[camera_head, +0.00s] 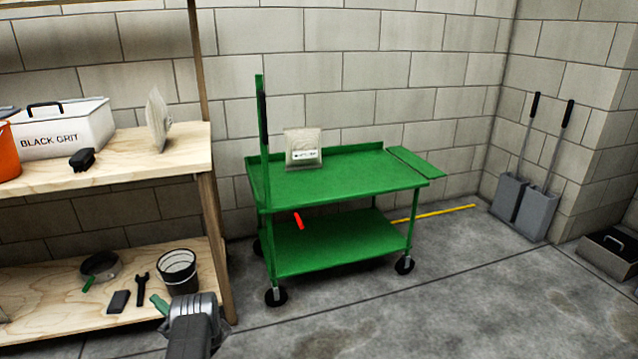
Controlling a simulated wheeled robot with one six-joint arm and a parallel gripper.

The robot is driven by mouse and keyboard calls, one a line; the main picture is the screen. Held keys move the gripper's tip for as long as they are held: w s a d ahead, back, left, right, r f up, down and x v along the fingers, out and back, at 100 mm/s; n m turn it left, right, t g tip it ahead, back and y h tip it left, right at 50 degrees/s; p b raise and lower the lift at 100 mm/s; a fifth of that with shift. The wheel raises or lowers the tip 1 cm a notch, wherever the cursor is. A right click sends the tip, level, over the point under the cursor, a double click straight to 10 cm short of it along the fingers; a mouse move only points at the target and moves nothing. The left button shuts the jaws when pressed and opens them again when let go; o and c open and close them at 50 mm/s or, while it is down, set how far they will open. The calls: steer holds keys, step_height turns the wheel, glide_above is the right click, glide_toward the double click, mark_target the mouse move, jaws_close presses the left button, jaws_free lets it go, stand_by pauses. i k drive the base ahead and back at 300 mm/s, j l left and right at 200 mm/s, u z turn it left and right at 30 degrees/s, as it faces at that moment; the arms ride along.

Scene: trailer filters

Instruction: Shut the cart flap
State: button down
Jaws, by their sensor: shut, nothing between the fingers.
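The green cart (345,180) stands against the block wall in the middle of the view, with a top deck, a lower shelf and black casters. A tall green panel (259,150) stands upright at its left end, seen nearly edge-on, with a dark bar on it. A narrow green leaf (417,162) lies about level at the right end of the deck. I cannot tell for sure which is the flap. A red lever-like piece (298,220) shows below the deck's front edge. My gripper (197,298) is low at the left, shut and empty, apart from the cart.
A pale labelled bag (303,149) is on the cart's deck. A wooden shelf unit (205,190) on the left holds a BLACK GRIT box (60,128), a bucket (178,270) and tools. Two grey shovels (537,215) lean at right. The floor before the cart is clear.

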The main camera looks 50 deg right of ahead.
mark_target(429, 171)
steer(key=k+z, duration=0.15)
steer(key=z, duration=1.1)
steer(key=i+l+z, duration=0.25)
steer(key=i+l, duration=0.35)
steer(key=l, duration=0.2)
steer(key=i+l+z, duration=0.2)
steer(key=i+l, duration=0.45)
steer(key=l, duration=0.1)
